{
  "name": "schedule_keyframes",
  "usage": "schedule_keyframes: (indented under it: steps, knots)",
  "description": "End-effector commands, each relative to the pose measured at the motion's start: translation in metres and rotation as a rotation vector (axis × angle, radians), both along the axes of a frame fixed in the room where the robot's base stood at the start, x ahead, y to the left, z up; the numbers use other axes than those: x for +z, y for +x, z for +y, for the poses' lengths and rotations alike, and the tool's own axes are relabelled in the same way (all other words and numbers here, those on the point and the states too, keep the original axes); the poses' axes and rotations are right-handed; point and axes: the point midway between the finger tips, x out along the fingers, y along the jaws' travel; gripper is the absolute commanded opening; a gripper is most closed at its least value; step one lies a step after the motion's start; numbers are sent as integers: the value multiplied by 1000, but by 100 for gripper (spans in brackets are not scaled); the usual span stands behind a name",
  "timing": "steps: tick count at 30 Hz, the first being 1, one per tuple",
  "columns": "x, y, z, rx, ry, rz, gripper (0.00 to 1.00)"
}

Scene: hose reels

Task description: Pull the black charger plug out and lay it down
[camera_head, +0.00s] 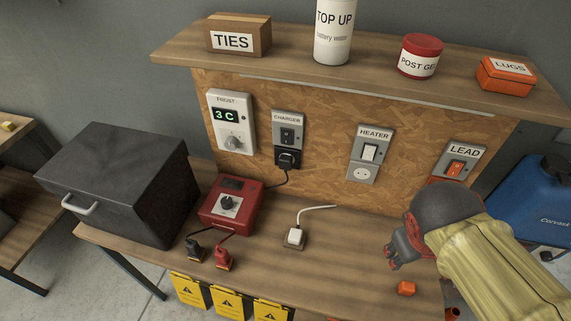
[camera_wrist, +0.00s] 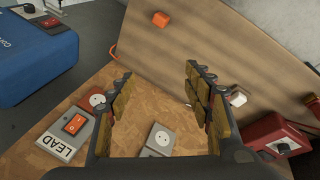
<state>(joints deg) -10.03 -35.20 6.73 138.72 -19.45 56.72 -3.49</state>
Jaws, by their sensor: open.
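The black charger plug (camera_head: 287,159) sits in the outlet under the CHARGER switch (camera_head: 288,130) on the chipboard panel. A dark cable runs from it down toward the red charger box (camera_head: 230,204) on the bench. In the wrist view I cannot make out the plug; my right-hand finger and the gripper body cover that side. My gripper (camera_wrist: 158,80) is open with nothing between its yellow-padded fingers. In the head view my gripper (camera_head: 396,254) is at the right, above the bench, well apart from the charger plug and partly hidden by my wrist.
A white plug (camera_head: 295,238) lies on the bench, with an orange piece (camera_head: 406,288) near the front edge. HEATER (camera_head: 370,145) and LEAD (camera_head: 458,160) outlets are to the right. A shelf (camera_head: 285,65) overhangs the panel. A black box (camera_head: 120,180) stands left. Mid-bench is mostly clear.

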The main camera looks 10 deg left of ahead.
Motion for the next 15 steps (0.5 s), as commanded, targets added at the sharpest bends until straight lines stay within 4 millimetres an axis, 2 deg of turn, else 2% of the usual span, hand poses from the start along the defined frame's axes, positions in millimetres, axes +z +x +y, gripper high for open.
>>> schedule_keyframes:
  steps: [1,3,8,11,14,15]
  knots:
    - [-15,7,-2,93,-98,61,53]
    - [-26,20,-10,219,-248,131,53]
    - [-38,63,-11,515,-602,253,53]
    - [-42,97,5,701,-830,299,53]
    - [-46,132,36,885,-1066,321,53]
    - [-47,145,52,955,-1156,322,53]
